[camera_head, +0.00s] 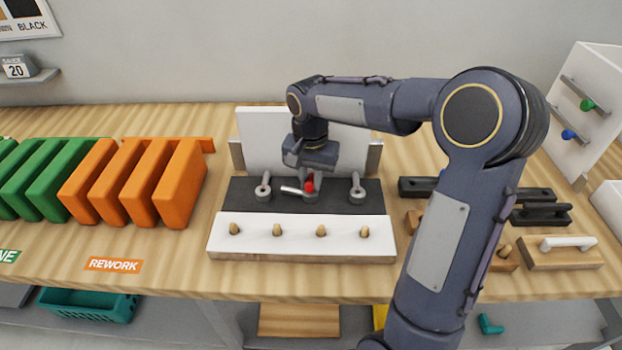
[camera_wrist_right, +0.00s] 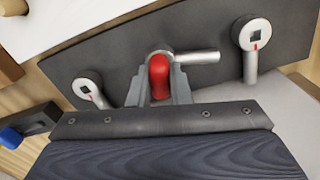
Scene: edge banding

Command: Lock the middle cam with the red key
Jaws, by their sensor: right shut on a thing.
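My right gripper (camera_head: 309,178) is shut on the red key (camera_head: 309,186), pointing down at the middle cam (camera_head: 293,190). In the right wrist view the red key (camera_wrist_right: 159,78) sits between the fingers, over the middle cam's round head; whether it is fully seated is hidden. The middle cam's silver lever (camera_wrist_right: 198,57) points sideways, to the left in the head view. The left cam (camera_head: 263,190) and the right cam (camera_head: 357,190) have their levers pointing back toward the upright white panel. My left gripper is not in view.
The cams sit on a dark plate (camera_head: 235,195) behind a white-topped board (camera_head: 300,246) with several wooden dowels. An upright white panel (camera_head: 255,140) stands behind. Orange panels (camera_head: 180,185) stand at left; dark handle blocks (camera_head: 540,214) lie at right, partly behind my right arm.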

